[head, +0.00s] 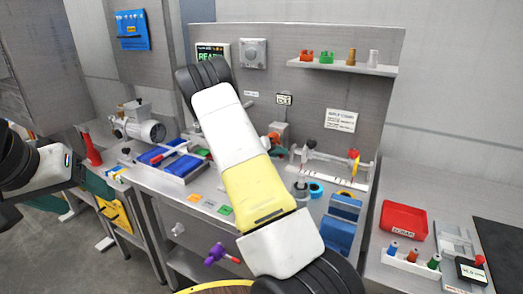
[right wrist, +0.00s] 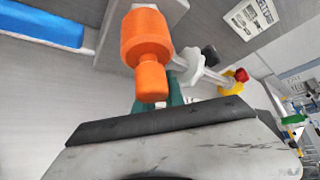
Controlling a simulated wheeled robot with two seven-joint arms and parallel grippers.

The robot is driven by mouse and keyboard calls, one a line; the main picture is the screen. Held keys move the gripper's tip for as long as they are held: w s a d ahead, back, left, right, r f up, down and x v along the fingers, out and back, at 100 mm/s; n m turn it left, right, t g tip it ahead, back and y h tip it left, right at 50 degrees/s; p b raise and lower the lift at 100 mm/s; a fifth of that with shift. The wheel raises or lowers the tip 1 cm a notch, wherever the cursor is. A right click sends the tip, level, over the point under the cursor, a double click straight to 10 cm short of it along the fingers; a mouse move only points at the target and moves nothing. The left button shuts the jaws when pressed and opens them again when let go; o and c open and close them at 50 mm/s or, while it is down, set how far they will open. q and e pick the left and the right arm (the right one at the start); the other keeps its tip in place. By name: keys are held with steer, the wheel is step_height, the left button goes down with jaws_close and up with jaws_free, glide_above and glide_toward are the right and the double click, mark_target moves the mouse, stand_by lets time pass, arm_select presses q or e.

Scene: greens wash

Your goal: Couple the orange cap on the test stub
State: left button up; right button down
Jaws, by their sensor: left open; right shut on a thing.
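The orange cap (right wrist: 147,42) is large in the right wrist view, a ribbed wide body with a narrower end toward my gripper. It also shows in the head view (head: 273,138), just right of my right arm. My right gripper (right wrist: 155,112) is shut on the cap; its dark front edge spans the lower wrist view, and the contact is mostly hidden. In the head view my right arm hides that gripper. I cannot make out the test stub or whether the cap touches it. My left arm shows at the left edge of the head view, but its jaws do not.
A white fitting (right wrist: 190,66) with black and red knobs lies right of the cap. A shelf (head: 345,67) on the back panel carries several coloured fittings. Blue blocks (head: 341,235) sit on the bench near my right arm.

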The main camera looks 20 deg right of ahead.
steer(key=c, duration=1.4)
jaws_free()
steer(key=v, duration=0.8)
steer(key=shift+w, duration=0.1)
